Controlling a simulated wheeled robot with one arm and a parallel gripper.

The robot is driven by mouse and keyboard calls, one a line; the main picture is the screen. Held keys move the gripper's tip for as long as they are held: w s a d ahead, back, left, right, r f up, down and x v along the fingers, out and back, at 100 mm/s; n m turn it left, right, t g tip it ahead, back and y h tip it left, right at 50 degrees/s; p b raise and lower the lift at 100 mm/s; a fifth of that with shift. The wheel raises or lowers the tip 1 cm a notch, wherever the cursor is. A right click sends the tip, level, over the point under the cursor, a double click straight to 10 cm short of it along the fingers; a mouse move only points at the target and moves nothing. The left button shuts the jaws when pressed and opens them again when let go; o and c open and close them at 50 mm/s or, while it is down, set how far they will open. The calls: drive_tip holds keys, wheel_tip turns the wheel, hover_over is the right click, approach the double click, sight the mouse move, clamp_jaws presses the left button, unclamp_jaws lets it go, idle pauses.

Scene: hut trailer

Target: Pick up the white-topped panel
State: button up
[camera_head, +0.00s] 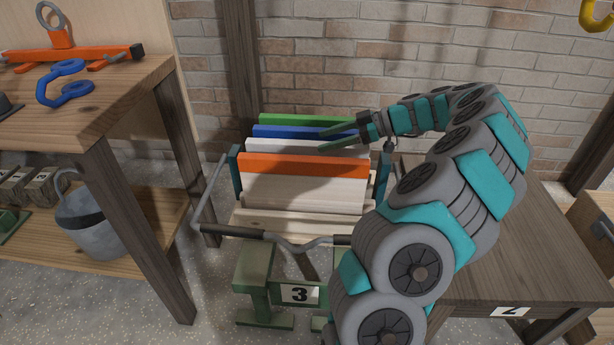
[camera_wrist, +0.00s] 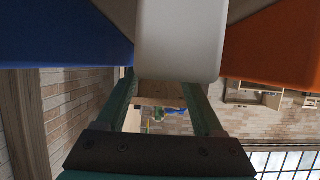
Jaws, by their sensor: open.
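The white-topped panel (camera_head: 275,146) stands upright in a rack in the head view, between a blue-topped panel (camera_head: 290,131) behind and an orange-topped panel (camera_head: 305,165) in front. My gripper (camera_head: 327,141) is open at the right part of the white top, one finger towards the blue panel and one over the white edge. In the wrist view, the white top (camera_wrist: 180,40) fills the upper middle, close to the tips of my gripper (camera_wrist: 163,76), with blue left and orange right. The fingers hold nothing; whether they touch the panel I cannot tell.
The rack (camera_head: 236,172) has teal end posts and a grey front rail. A green-topped panel (camera_head: 300,119) is at the back. A wooden workbench (camera_head: 100,100) stands left, a dark table (camera_head: 520,250) right, a brick wall (camera_head: 340,60) behind. A green stand (camera_head: 257,275) is below.

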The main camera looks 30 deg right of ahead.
sight(314, 143)
drive_tip(key=x, duration=0.3)
drive_tip(key=shift+w+a+f, duration=0.1)
drive_tip(key=shift+a+f, duration=0.05)
drive_tip(key=shift+c, duration=0.2)
clamp_jaws()
idle(1.0)
